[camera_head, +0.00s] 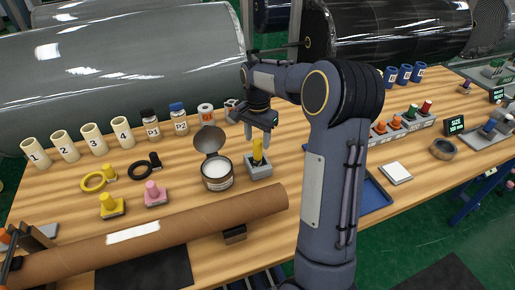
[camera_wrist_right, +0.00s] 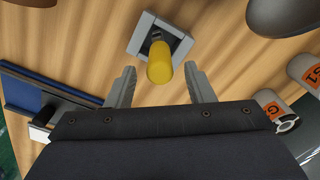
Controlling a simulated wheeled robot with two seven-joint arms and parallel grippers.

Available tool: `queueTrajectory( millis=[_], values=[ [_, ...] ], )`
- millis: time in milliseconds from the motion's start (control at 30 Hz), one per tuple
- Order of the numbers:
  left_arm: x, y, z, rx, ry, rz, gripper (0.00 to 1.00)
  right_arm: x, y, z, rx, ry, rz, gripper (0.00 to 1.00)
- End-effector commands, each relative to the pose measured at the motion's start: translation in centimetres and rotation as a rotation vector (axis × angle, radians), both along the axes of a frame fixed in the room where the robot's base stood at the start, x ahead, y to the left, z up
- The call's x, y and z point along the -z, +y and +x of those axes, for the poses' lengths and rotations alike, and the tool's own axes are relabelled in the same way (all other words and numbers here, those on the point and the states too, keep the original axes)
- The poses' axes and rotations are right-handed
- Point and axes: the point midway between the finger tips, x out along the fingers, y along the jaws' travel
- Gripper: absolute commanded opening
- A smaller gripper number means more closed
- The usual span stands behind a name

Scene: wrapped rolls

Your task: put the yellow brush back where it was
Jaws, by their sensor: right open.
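The yellow brush (camera_head: 257,152) stands upright in a small grey square holder (camera_head: 259,172) on the wooden table, just right of an open tin. My right gripper (camera_head: 259,141) is above the holder, pointing down with its fingers around the brush's upper part. In the right wrist view, the yellow brush (camera_wrist_right: 160,66) shows between the two spread fingertips (camera_wrist_right: 160,70), with a gap on each side. The grey holder (camera_wrist_right: 179,45) lies beyond it. The right gripper is open and holds nothing. I cannot make out my left gripper.
The open tin (camera_head: 217,183) with its raised lid stands close left of the holder. A long cardboard tube (camera_head: 190,222) lies in front. Bottles (camera_head: 180,122) and numbered cream cylinders (camera_head: 94,139) stand behind left. A blue tray (camera_head: 374,196) lies right, beyond my arm.

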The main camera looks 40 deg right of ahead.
Motion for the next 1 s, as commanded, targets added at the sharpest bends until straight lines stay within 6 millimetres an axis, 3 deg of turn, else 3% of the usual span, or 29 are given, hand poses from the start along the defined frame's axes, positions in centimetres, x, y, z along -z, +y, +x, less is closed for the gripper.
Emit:
queueTrajectory(
  millis=[200, 567, 667, 767, 867, 1000],
  values=[
    [0.1, 0.0, 0.0, 0.000, 0.000, 0.000, 0.00, -4.3, 0.0, 0.1, 0.000, -0.003, -0.001, 0.48],
    [0.0, 0.0, 0.0, 0.000, 0.000, 0.000, 0.00, -6.6, 0.3, -0.6, -0.023, -0.013, 0.009, 0.48],
    [0.0, 0.0, 0.0, 0.000, 0.000, 0.000, 0.00, -7.7, 1.8, -2.5, -0.112, -0.064, 0.041, 0.48],
    [0.0, 0.0, 0.0, 0.000, 0.000, 0.000, 0.00, -9.1, 4.6, -6.2, -0.276, -0.157, 0.086, 0.48],
    [0.1, 0.0, 0.0, 0.000, 0.000, 0.000, 0.00, -9.8, 8.3, -10.7, -0.479, -0.276, 0.113, 0.48],
    [0.1, 0.0, 0.0, 0.000, 0.000, 0.000, 0.00, -9.0, 13.5, -17.0, -0.750, -0.438, 0.105, 0.48]
  ],
)
